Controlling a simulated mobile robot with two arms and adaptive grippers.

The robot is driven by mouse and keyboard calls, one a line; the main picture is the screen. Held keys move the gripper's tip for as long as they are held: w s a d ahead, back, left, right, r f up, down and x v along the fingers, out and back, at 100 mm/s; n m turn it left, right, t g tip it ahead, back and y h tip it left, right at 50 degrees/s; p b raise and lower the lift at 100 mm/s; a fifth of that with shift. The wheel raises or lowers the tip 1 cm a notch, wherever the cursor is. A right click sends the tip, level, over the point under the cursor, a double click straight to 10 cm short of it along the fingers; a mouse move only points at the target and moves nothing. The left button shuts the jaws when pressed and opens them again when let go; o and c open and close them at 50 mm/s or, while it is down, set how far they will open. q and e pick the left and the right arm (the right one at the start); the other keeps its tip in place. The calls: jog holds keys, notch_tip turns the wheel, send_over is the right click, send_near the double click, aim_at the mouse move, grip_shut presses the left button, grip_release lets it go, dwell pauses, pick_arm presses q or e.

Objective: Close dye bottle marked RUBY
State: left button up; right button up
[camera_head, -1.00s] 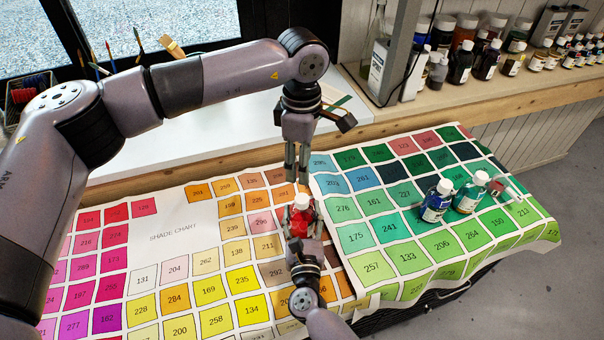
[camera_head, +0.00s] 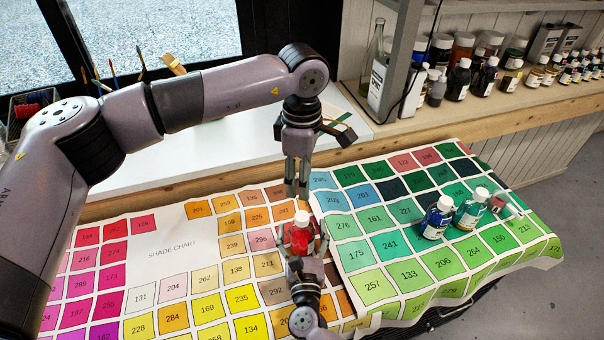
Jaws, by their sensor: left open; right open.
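A small red bottle (camera_head: 300,238) with a white cap (camera_head: 302,218) stands on the shade chart in the middle of the head view. Its label is hidden, and I cannot tell whether the cap is fully seated. My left gripper (camera_head: 297,193) points down, open and empty, just above the cap, with a small gap seen. My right gripper (camera_head: 302,242) comes from the front, open, with its fingers spread on either side of the bottle. I cannot tell whether they touch it.
A shelf (camera_head: 455,112) with many jars lies at the back right. The chart's left side is clear.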

jog(key=shift+s, duration=0.1)
jog(key=s, duration=1.1)
jog(key=shift+s+d, duration=0.35)
jog(key=shift+s, duration=0.05)
